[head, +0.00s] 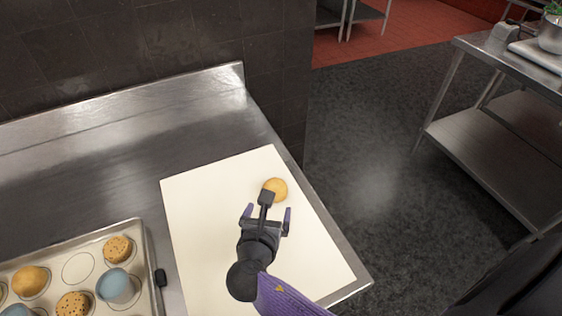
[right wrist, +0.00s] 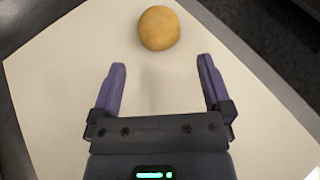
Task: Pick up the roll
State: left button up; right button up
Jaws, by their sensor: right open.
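A round golden-brown roll (head: 276,188) lies on a cream board (head: 195,215) near its far right part. In the right wrist view the roll (right wrist: 159,28) sits ahead of the fingertips, roughly centred between them. My right gripper (head: 266,212) is open and empty above the board, its purple fingers apart and short of the roll. The fingers also show in the right wrist view (right wrist: 161,70). In the head view part of my gripper overlaps the roll's lower edge. My left gripper is not seen.
A raised metal edge runs along the wall behind the steel counter (head: 120,150). The counter's right edge drops to a dark floor.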

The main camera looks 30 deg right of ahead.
aim_at(274, 190)
jog(key=shift+w+f, duration=0.2)
jog(key=shift+w, duration=0.45)
jog(key=b+x, duration=0.2)
jog(key=x, duration=0.1)
jog(key=shift+w+d+f, duration=0.1)
jog(key=shift+d+f, duration=0.05)
jog(key=x, duration=0.2)
jog(key=b+x, duration=0.1)
jog(key=x, duration=0.1)
jog(key=shift+w+d+b, duration=0.25)
jog(key=shift+d+b, duration=0.05)
jog(key=shift+d, duration=0.15)
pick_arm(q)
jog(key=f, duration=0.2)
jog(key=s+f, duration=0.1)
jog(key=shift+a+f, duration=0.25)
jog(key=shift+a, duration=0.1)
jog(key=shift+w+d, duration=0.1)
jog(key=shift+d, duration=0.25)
pick_arm(e)
jog(key=c, duration=1)
